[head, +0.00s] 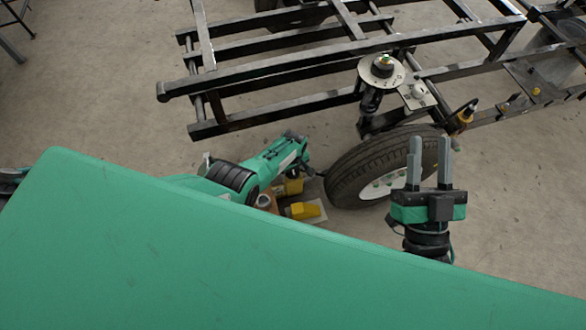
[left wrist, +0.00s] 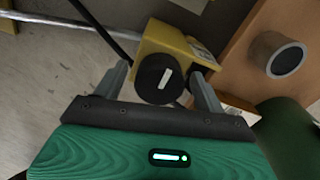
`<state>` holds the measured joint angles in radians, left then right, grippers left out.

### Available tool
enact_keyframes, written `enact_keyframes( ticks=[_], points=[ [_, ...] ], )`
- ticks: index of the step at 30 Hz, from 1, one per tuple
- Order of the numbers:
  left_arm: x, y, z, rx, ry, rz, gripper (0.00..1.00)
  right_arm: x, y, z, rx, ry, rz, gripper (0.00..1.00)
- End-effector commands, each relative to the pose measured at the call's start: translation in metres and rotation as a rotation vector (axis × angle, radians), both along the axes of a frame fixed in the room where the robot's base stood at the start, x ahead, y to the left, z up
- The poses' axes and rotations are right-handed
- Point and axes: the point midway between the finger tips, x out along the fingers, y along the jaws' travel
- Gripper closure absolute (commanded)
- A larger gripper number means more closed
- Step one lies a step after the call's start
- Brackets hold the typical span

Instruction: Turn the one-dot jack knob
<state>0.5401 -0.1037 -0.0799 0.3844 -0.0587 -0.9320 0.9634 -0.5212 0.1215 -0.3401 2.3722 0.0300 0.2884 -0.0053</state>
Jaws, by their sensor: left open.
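In the left wrist view a black round knob (left wrist: 157,78) with a white bar mark sits on a yellow jack box (left wrist: 172,45). No dot is legible on it. My left gripper (left wrist: 160,74) is open, with one finger on each side of the knob in that picture; contact cannot be told. In the head view my left arm reaches down beside two yellow boxes, one (head: 292,187) near the wrist and one (head: 303,210) nearer the camera; the knob is hidden there. My right gripper (head: 430,158) is open and empty, pointing up in front of the wheel.
A tyre (head: 365,165) stands right of the left arm, below a dark steel frame (head: 290,70). A suspension top plate (head: 382,70) sits above it. In the left wrist view an orange-brown board (left wrist: 243,55) with a grey cylinder (left wrist: 283,57) lies close right of the jack box.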

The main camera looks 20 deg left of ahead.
Motion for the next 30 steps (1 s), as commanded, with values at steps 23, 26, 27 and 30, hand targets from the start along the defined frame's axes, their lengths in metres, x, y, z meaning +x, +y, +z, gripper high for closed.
enact_keyframes(
  ticks=[23, 26, 27, 30],
  points=[
    [0.000, 0.000, 0.038, 0.000, 0.000, 0.000, 0.28, -0.017, 0.030, -0.114, -0.161, 0.633, 0.105, 0.64],
    [0.000, 0.000, 0.044, 0.000, 0.000, 0.000, 0.28, -0.023, 0.031, -0.128, -0.191, 0.722, 0.116, 0.64],
    [0.000, 0.000, 0.046, 0.000, 0.000, 0.000, 0.28, -0.026, 0.031, -0.133, -0.203, 0.756, 0.120, 0.64],
    [0.000, 0.000, 0.053, 0.000, 0.000, 0.000, 0.28, -0.035, 0.031, -0.146, -0.232, 0.844, 0.132, 0.64]
  ],
)
